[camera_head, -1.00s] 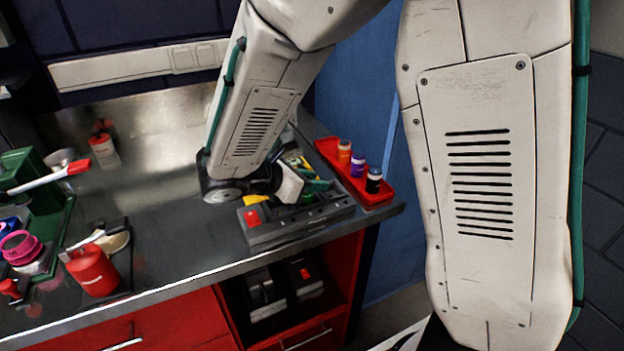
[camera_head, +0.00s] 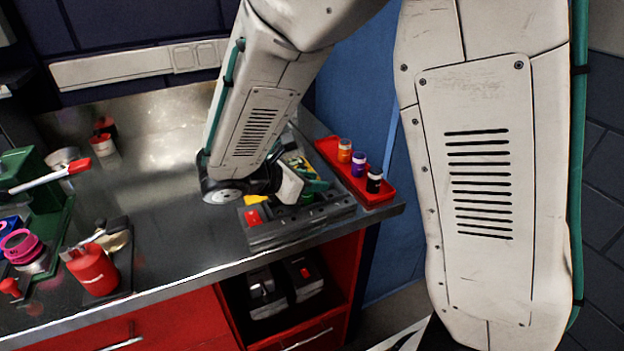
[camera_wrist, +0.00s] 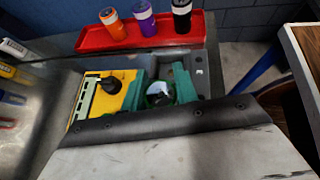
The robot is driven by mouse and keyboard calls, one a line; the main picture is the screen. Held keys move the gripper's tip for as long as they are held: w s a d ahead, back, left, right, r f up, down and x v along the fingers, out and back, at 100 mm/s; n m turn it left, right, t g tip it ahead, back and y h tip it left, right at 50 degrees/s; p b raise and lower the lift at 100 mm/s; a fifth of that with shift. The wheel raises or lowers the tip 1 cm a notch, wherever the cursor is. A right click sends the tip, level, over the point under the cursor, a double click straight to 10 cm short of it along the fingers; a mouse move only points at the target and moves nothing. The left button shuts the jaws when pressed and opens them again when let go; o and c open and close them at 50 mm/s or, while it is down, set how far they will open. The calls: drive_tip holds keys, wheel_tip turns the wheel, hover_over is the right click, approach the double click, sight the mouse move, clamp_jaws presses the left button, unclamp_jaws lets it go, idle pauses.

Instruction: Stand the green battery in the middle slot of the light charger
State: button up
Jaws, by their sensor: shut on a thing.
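The charger (camera_head: 270,236) is a dark grey block with a row of slots, near the front right corner of the bench; a bit of it shows in the wrist view (camera_wrist: 200,78). My gripper (camera_head: 314,186) is over it, its teal fingers shut on the green battery (camera_head: 307,198). In the wrist view the battery's round pale-rimmed top (camera_wrist: 158,90) sits between my fingers (camera_wrist: 160,98). The battery looks about upright, around the middle of the charger. Its lower end is hidden, so I cannot tell how deep in a slot it is.
A red tray (camera_head: 378,197) behind the charger holds orange (camera_head: 344,151), purple (camera_head: 359,163) and black (camera_head: 374,180) batteries. A yellow-and-black object (camera_wrist: 105,97) lies close beside my fingers. The bench middle is clear.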

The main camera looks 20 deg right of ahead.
drive_tip(key=shift+f, duration=0.55)
drive_tip(key=o, duration=0.8)
drive_tip(key=shift+v, duration=5.55)
